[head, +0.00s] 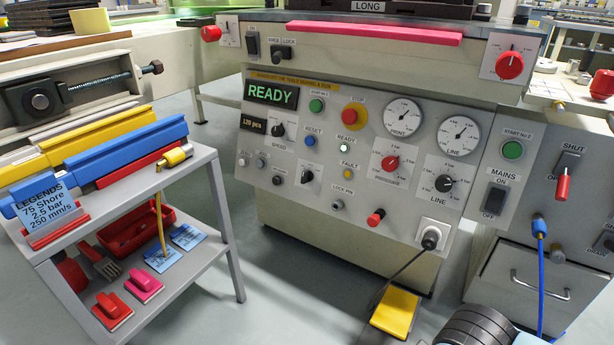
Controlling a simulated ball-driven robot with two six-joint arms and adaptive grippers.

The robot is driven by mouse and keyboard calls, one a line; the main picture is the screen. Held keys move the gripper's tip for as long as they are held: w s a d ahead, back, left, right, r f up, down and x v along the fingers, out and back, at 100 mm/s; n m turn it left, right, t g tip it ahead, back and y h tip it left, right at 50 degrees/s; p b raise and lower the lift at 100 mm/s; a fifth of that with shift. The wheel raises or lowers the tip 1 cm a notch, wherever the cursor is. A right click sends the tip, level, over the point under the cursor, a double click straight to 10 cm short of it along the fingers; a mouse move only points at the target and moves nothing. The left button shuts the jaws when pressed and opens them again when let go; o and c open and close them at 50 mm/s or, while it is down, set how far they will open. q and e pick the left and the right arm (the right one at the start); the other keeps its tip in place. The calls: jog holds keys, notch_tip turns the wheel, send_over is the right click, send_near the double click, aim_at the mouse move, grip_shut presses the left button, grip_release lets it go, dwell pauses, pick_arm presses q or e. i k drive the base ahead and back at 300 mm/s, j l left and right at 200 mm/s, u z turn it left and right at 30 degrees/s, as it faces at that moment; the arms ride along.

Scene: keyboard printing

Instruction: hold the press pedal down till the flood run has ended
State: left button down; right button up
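The yellow press pedal (397,312) lies on the floor at the bottom, in front of the machine's right part. A dark cable runs from it up to a black plug (431,239) in a white socket on the panel. Nothing visibly touches the pedal's top, and I cannot tell whether its plate is up or down. The press panel's display (271,93) reads READY in green. Neither of my grippers shows in the head view.
A grey trolley (225,215) with blue and yellow squeegees stands at left. A dark ribbed part (475,328), perhaps mine, fills the bottom edge right of the pedal. A drawer (540,285) and a blue hose (541,275) are further right. The floor left of the pedal is clear.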

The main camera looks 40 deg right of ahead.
aim_at(394, 312)
jog(key=l+z, duration=0.1)
jog(key=z, duration=1.65)
